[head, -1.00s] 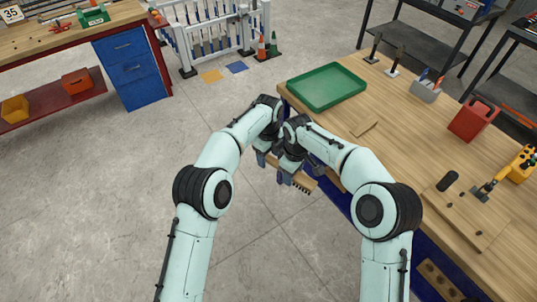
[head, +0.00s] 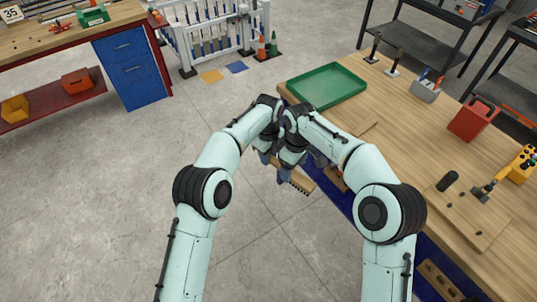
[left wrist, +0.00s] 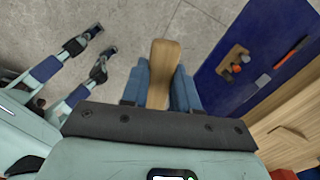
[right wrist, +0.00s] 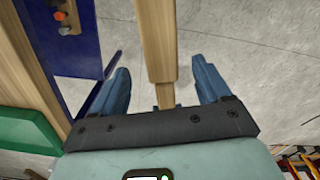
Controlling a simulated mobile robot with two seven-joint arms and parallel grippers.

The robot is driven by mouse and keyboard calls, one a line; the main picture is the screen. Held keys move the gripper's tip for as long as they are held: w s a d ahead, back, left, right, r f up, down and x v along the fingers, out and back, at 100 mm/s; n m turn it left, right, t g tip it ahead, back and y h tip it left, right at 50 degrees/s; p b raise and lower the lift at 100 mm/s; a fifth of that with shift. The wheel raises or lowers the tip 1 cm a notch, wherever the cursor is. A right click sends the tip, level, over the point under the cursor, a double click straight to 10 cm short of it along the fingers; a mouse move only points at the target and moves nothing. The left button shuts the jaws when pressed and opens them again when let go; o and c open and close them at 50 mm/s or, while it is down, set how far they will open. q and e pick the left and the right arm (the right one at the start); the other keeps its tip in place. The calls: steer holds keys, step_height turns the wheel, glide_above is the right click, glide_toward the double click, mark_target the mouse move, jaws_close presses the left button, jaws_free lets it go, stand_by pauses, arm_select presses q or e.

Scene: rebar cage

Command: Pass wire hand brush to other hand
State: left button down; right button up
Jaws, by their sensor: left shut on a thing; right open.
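The wire hand brush (head: 303,181) has a wooden body with dark bristles and is held in the air beside the workbench's near-left edge. My left gripper (head: 264,157) is shut on it. In the left wrist view the brush's wood (left wrist: 163,70) shows between the two blue fingers (left wrist: 161,92). My right gripper (head: 283,174) is open, close beside the left one. In the right wrist view the brush's wood (right wrist: 155,40) lies between its spread fingers (right wrist: 163,85), with a gap on both sides. The grippers and arms hide part of the brush in the head view.
The wooden workbench (head: 400,130) stands at the right with a green tray (head: 327,86) near its far-left corner. A red container (head: 474,119) and a yellow tool (head: 521,165) stand farther right. The floor (head: 130,200) at left is clear.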

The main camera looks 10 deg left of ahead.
step_height(320, 180, up, 8)
steer(key=s+d+f+m+y, duration=0.1)
steer(key=d+f+m, duration=0.25)
steer(key=d, duration=0.35)
steer(key=s+d+f+m+y, duration=0.1)
steer(key=d+f+m+y, duration=0.1)
steer(key=d+f, duration=0.4)
steer(key=s+d+f+m, duration=0.4)
steer(key=s+f, duration=0.2)
steer(key=f, duration=0.3)
steer(key=s+d+f+m, duration=0.35)
steer(key=s+f, duration=0.25)
steer(key=f, duration=0.2)
steer(key=s+a+f+m, duration=0.1)
steer(key=s+a+f, duration=0.4)
steer(key=s, duration=0.4)
steer(key=s+a+f+m, duration=0.1)
steer(key=s+a+f, duration=0.3)
steer(key=s+f, duration=0.3)
steer(key=s, duration=0.3)
steer(key=shift+s+a+m+g+y, duration=0.2)
steer(key=shift+a+m+g+y, duration=0.15)
steer(key=shift+m+g+y, duration=0.05)
